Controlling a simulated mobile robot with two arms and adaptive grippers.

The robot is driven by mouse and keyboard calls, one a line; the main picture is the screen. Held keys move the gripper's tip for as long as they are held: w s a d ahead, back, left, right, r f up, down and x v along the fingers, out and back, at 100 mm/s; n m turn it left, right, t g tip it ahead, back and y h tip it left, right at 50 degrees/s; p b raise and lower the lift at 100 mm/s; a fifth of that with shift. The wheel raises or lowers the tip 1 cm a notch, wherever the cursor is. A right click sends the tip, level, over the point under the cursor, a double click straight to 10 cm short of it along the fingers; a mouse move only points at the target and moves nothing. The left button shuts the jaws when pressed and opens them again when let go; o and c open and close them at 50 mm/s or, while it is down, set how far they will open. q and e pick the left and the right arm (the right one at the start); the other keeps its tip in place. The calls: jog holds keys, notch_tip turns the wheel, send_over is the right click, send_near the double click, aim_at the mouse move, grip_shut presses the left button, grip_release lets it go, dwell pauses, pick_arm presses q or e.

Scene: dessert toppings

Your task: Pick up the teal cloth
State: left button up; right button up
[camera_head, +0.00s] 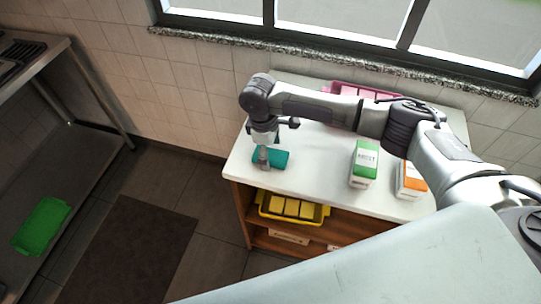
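The teal cloth (279,158) lies on the white counter top (320,155), near its left end. It looks like a small flat folded piece. My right gripper (263,162) points down at the left part of the cloth and covers some of it. Its fingers are small and partly hidden by the wrist, so I cannot tell whether they are open, shut or touching the cloth. My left gripper does not show.
A green-and-white carton (364,163) and an orange-and-white carton (411,181) stand to the right on the counter. A pink crate (345,88) is at the back. A yellow bin (292,208) sits on the shelf below. A green tray (41,226) lies at far left.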

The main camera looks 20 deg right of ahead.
aim_at(275, 155)
jog(key=c, duration=1.1)
jog(key=shift+r, duration=0.15)
jog(key=shift+c, duration=0.2)
jog(key=shift+r, duration=0.3)
jog(key=r, duration=0.1)
jog(key=r+b, duration=0.1)
jog(key=r, duration=0.1)
jog(key=shift+s+d+r, duration=0.15)
jog(key=shift+d+r, duration=0.15)
jog(key=shift+d, duration=0.05)
jog(key=s+d+r+b, duration=0.1)
jog(key=s+d+r, duration=0.5)
jog(key=d, duration=0.3)
jog(key=shift+s+r, duration=0.25)
jog(key=shift+r, duration=0.05)
